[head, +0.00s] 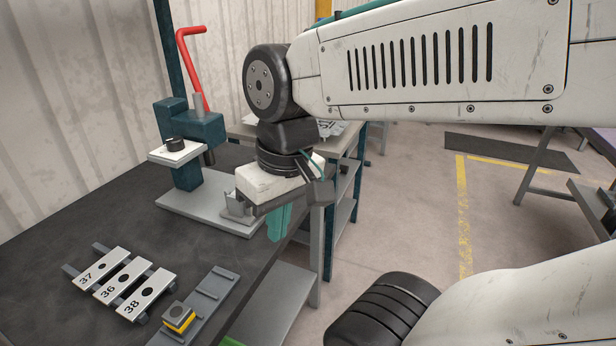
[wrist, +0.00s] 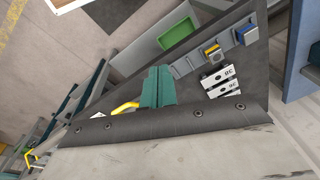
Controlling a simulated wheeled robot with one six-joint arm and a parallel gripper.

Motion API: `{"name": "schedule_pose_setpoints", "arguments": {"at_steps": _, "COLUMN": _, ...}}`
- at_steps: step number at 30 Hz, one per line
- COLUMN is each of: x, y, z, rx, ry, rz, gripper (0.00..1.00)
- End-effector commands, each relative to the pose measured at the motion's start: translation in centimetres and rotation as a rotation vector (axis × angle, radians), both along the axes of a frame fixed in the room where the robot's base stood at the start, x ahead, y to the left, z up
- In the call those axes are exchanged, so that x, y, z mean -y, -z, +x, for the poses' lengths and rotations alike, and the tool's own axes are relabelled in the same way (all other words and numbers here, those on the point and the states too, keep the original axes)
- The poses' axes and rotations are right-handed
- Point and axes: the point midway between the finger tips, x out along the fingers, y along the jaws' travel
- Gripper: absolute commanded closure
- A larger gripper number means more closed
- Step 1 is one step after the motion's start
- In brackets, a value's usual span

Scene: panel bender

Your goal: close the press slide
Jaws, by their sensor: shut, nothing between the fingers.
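The teal press (head: 188,130) with its red lever (head: 188,60) stands on a grey base plate (head: 200,210) at the back of the dark bench. A white plate with a black knob (head: 175,146), which looks like the press slide, sticks out from the press toward the left. My gripper (head: 276,232), with teal fingers, points down to the right of the press, near the bench's right edge and apart from the slide. Its fingers are shut and empty; they also show in the wrist view (wrist: 157,80). The press and slide are not visible in the wrist view.
Numbered plates (head: 122,283) lie on a rack at the bench's front left. A grey rail (head: 200,305) with a yellow-and-grey block (head: 179,317) is beside them. A small metal bracket (head: 237,207) is on the press base near my gripper. A green tray (wrist: 180,38) shows beside the bench.

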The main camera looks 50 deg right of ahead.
Motion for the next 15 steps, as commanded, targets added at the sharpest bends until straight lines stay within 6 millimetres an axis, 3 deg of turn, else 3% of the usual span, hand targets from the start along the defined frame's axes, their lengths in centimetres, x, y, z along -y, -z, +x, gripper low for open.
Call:
{"name": "schedule_pose_setpoints", "arguments": {"at_steps": 5, "x": 0.8, "y": 1.2, "z": 5.9, "rx": -0.006, "ry": 0.178, "rz": 0.23, "gripper": 1.0}}
{"name": "schedule_pose_setpoints", "arguments": {"at_steps": 8, "x": 3.2, "y": 2.1, "z": 10.3, "rx": 0.039, "ry": 0.329, "rz": 0.378, "gripper": 1.0}}
{"name": "schedule_pose_setpoints", "arguments": {"at_steps": 12, "x": 9.3, "y": 3.9, "z": 15.9, "rx": 0.141, "ry": 0.573, "rz": 0.543, "gripper": 1.0}}
{"name": "schedule_pose_setpoints", "arguments": {"at_steps": 15, "x": 14.8, "y": 5.6, "z": 18.4, "rx": 0.223, "ry": 0.745, "rz": 0.621, "gripper": 1.0}}
